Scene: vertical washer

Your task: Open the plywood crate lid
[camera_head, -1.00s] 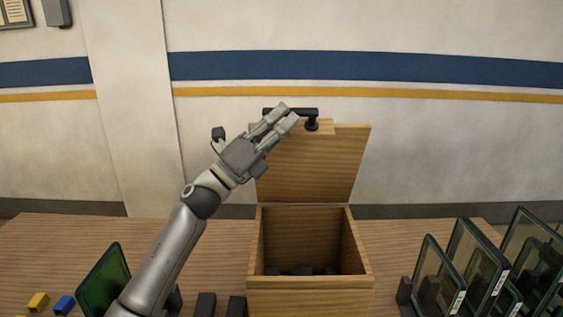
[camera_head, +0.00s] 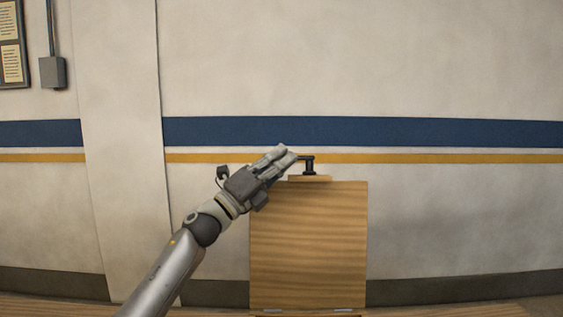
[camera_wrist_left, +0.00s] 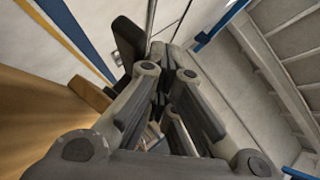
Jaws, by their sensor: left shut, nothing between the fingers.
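The plywood crate's lid (camera_head: 308,245) stands about upright in the head view, its hinges at the bottom edge of the picture. A black handle (camera_head: 308,163) sits on a small wooden block at its top edge. My left gripper (camera_head: 288,153) is shut and empty, its fingertips beside the handle's left end; whether they touch is unclear. In the left wrist view the lid (camera_wrist_left: 40,115) shows at the left, and the dark handle (camera_wrist_left: 128,40) lies beside the shut fingers. The crate's box is almost wholly below the head view. My right gripper is not in view.
A wall (camera_head: 430,220) with a blue stripe stands behind the lid. A narrow strip of the wooden table (camera_head: 470,308) shows at the bottom. The air to the right of the lid is clear.

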